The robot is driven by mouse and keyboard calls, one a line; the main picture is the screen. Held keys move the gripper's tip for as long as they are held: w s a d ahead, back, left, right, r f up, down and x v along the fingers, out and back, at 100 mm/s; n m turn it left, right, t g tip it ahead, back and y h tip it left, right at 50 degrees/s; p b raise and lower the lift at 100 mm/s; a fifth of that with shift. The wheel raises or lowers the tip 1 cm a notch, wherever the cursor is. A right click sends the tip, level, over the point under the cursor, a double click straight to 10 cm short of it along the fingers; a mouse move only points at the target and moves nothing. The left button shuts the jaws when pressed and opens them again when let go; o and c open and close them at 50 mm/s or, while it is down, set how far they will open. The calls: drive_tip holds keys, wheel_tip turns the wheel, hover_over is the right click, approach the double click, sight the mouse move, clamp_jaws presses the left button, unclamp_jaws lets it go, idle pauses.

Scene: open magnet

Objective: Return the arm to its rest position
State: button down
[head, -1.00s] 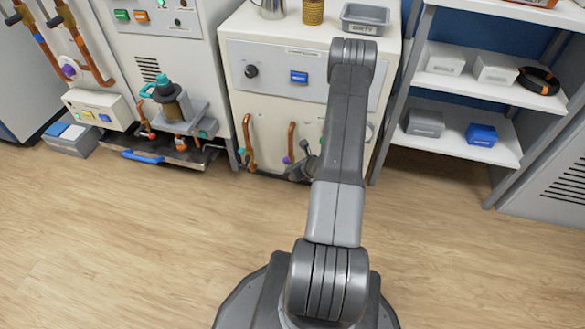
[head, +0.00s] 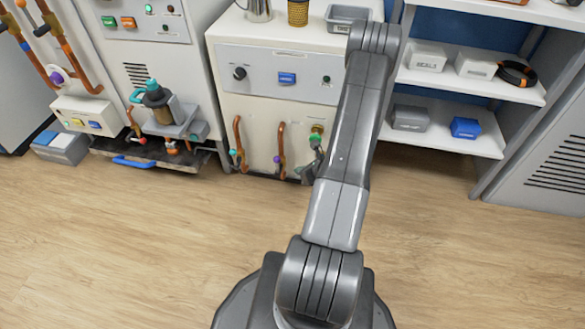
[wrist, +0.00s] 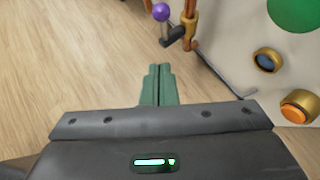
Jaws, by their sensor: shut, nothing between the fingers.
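My arm rises from its base at the bottom middle of the head view and bends away toward the white cabinet (head: 262,115). My gripper (wrist: 157,84) shows in the wrist view with its two green fingers together and nothing between them. In the head view only a dark part of the gripper end (head: 310,170) shows, low in front of the cabinet and largely hidden by my arm. In the wrist view, a purple knob (wrist: 161,12) on a pipe fitting lies beyond the fingertips, apart from them.
The cabinet front carries copper pipes (head: 281,145) and a green-and-brass valve (head: 316,133). In the wrist view, an orange button (wrist: 298,105) is close on the right. A shelf unit (head: 450,140) stands right. The wooden floor (head: 110,240) is clear.

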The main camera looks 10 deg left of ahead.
drive_tip(key=shift+v, duration=1.15)
drive_tip(key=shift+a, duration=0.1)
drive_tip(key=b, duration=0.2)
approach(278, 166)
wheel_tip(278, 166, down, 3)
drive_tip(key=w+a, duration=0.1)
drive_tip(key=a, duration=0.2)
drive_tip(key=shift+w, duration=0.4)
